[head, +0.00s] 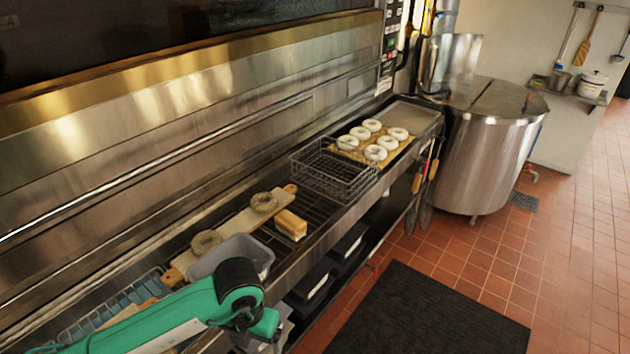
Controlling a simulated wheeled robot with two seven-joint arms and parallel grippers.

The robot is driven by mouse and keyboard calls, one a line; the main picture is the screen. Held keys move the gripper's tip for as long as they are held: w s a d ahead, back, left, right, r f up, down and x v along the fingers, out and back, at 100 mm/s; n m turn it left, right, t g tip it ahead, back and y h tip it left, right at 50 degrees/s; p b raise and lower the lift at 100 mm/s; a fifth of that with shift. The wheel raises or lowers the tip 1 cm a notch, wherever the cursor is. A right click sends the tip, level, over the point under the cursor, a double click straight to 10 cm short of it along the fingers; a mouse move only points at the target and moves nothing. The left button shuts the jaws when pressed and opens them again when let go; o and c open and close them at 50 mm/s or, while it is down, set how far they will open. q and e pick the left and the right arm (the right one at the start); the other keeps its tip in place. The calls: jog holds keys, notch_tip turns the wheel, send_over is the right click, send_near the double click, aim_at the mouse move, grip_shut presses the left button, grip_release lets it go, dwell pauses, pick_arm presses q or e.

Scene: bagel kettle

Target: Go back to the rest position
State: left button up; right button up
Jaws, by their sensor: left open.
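My green left arm comes in from the lower left and bends at a black joint. My left gripper (266,328) is at its end, low in the picture, in front of the counter and near a grey bin. It is open, with nothing seen in it, though its fingers are small and partly hidden. My right gripper is not in view. Two seeded bagels lie on a wooden board: one (263,202) farther along, one (206,242) nearer. Several pale bagels (375,152) lie on a yellow-brown sheet. The steel kettle (490,145) stands beyond the counter's far end.
A wire basket (335,172) stands on the counter beside the pale bagels. A grey bin (232,256) sits close behind my arm. Black trays (350,242) are on the shelf below. A black mat (430,315) lies on the tiled floor; the floor to the right is clear.

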pick_arm(q)
jog(key=w+d+f+n+g+h+b, duration=0.25)
jog(key=d+f+n+h, duration=0.25)
jog(key=d+f+h, duration=0.65)
jog(key=w+a+f+n+t+h, duration=0.3)
jog(key=w+f+n+t+h, duration=0.15)
jog(key=f+n+t, duration=0.55)
jog(key=s+a+f+n+t+y+b, duration=0.1)
jog(key=s+a+f+n+t+y, duration=0.1)
jog(key=a+f+n+y, duration=0.6)
jog(key=s+a+f+n+t+y+b, duration=0.15)
jog(key=a+f+n, duration=0.3)
jog(key=f, duration=0.65)
jog(key=s+a+f+n+g+y, duration=0.35)
jog(key=s+f, duration=0.55)
jog(key=s, duration=0.4)
jog(key=s+a+f+n+g+y, duration=0.25)
jog(key=s+a+f+n, duration=0.2)
jog(key=s+f, duration=0.6)
jog(key=s+a+f+n+g, duration=0.1)
jog(key=s+g, duration=0.3)
jog(key=s, duration=1.1)
jog(key=shift+s+a+f+b, duration=0.3)
jog(key=shift+a+f+b, duration=0.05)
jog(key=shift+a, duration=0.05)
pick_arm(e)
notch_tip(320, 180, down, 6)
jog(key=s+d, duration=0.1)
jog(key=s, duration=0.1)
